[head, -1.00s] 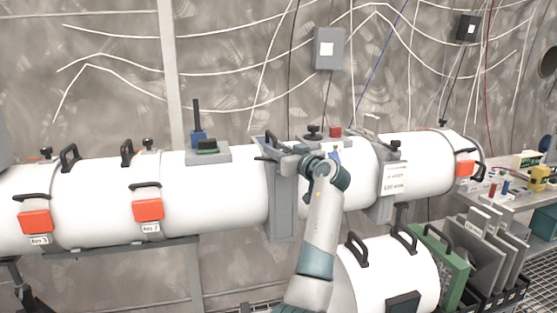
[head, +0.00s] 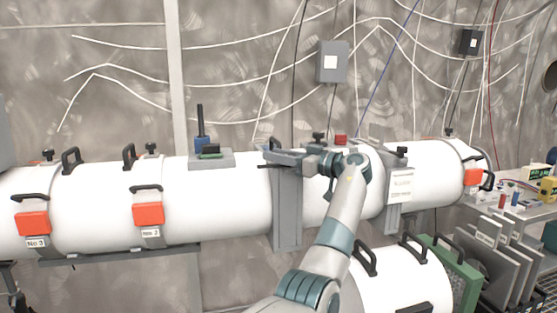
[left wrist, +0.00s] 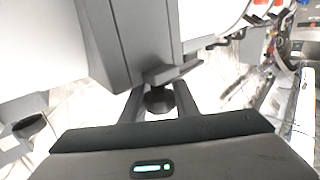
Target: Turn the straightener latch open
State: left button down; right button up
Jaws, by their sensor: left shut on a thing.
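The grey straightener housing (head: 287,220) stands between two white tube sections. A dark latch knob (left wrist: 158,100) sits between the fingers of my left gripper (left wrist: 160,105) in the left wrist view, beside a grey plate edge. In the head view my left gripper (head: 284,160) reaches in from the right at the top of the housing, its fingers shut on the latch. The fingers and the wrist hide most of the latch there, so its exact angle cannot be told. My right gripper is in neither view.
White tube sections (head: 100,210) with orange clamps (head: 148,214) and black handles run across the view. A lower white cylinder (head: 385,280) stands by my forearm. At the right are a green panel (head: 458,270), grey plates and a cluttered bench (head: 525,200).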

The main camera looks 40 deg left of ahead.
pick_arm(q)
jog(key=shift+s+r+n+g, duration=0.15)
jog(key=shift+n+g, duration=0.25)
jog(key=shift+g, duration=0.2)
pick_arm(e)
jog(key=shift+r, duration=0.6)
pick_arm(q)
jog(key=c, duration=1.4)
grip_release()
jog(key=shift+w+d+b, duration=0.25)
jog(key=shift+d+b, duration=0.05)
jog(key=shift+d, duration=2.6)
jog(key=shift+w+d+b, duration=0.3)
jog(key=shift+d+b, duration=0.05)
jog(key=shift+d, duration=2.5)
jog(key=shift+w+d+b, duration=0.25)
jog(key=shift+d+b, duration=0.05)
jog(key=shift+d, duration=2.6)
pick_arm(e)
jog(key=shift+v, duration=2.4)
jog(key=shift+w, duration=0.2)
